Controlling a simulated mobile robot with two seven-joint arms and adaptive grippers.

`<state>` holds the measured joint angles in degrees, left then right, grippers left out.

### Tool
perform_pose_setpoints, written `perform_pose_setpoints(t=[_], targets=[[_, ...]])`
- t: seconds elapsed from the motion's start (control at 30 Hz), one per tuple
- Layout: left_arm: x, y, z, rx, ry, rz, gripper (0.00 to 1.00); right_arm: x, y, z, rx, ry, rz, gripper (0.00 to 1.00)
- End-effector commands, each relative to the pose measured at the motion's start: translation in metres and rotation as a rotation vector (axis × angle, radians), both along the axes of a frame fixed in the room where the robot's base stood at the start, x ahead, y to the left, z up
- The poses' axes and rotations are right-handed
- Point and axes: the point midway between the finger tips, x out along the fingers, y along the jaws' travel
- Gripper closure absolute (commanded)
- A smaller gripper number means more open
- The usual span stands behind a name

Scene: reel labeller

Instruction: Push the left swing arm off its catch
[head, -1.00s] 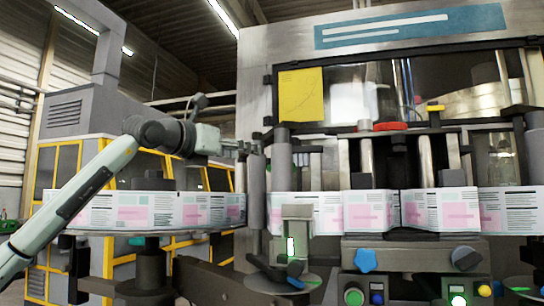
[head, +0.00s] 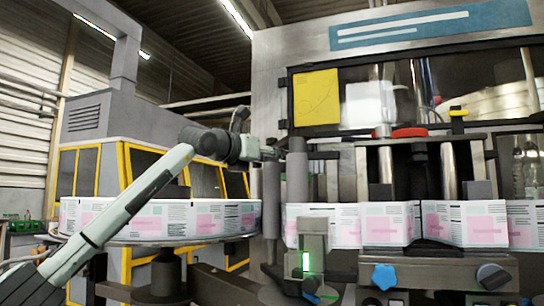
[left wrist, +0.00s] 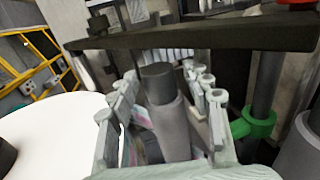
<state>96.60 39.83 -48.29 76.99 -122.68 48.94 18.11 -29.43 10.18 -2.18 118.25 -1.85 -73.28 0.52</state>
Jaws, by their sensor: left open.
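My left gripper (head: 274,151) is open at the top of two upright grey rollers left of the machine front. In the left wrist view its spread fingers (left wrist: 160,82) stand on either side of a grey cylinder with a dark top (left wrist: 172,120). I cannot tell whether they touch it. In the head view the left roller (head: 272,195) stands just beside the right roller (head: 297,172). I cannot make out for sure which part is the left swing arm, nor its catch. My right gripper is not in view.
A reel of printed labels (head: 150,220) lies on a round table at left. The label web (head: 388,224) runs across the machine front. A dark plate (left wrist: 240,32) crosses above the cylinder in the wrist view. A green collar (left wrist: 252,124) on a post is at right.

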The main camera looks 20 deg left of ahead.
Motion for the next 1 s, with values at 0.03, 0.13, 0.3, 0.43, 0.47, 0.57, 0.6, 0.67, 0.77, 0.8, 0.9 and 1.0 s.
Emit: perform_pose_setpoints(t=[0.03,0.13,0.3,0.43,0.47,0.57,0.6,0.67,0.77,0.8,0.9,1.0], targets=[[-0.0001,-0.0001,0.0,0.0,0.0,0.0,0.51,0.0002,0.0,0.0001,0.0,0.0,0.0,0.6],[-0.0002,0.0,-0.0001,0.0,0.0,0.0,0.58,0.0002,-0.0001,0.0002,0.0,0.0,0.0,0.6],[-0.0003,0.0,-0.0001,0.0,0.0,0.0,0.8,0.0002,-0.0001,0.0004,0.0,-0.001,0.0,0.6],[-0.0003,0.0001,-0.0001,0.0,0.0,0.0,0.96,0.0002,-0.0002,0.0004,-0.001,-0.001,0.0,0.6],[-0.0003,0.0001,-0.0001,0.0,0.0,0.0,0.99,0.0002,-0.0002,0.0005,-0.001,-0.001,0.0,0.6],[-0.0004,0.0001,-0.0001,0.0,0.0,0.0,1.0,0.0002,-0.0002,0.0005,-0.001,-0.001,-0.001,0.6],[-0.0004,0.0001,-0.0001,0.0,0.0,0.0,1.0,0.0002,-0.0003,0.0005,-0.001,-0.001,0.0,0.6],[-0.0004,0.0002,-0.0001,0.0,0.0,0.0,1.0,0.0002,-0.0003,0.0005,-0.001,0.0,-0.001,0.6],[-0.0003,0.0003,-0.0002,0.0,0.0,0.0,1.0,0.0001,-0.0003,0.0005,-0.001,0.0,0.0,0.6],[-0.0003,0.0004,-0.0002,-0.001,0.0,0.001,1.0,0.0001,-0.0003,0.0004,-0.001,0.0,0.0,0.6],[-0.0002,0.0013,-0.0005,-0.001,0.001,0.004,1.0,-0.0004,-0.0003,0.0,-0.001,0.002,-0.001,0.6],[-0.0001,0.0033,-0.0009,-0.001,0.001,0.012,1.0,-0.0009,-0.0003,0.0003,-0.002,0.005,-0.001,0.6]])
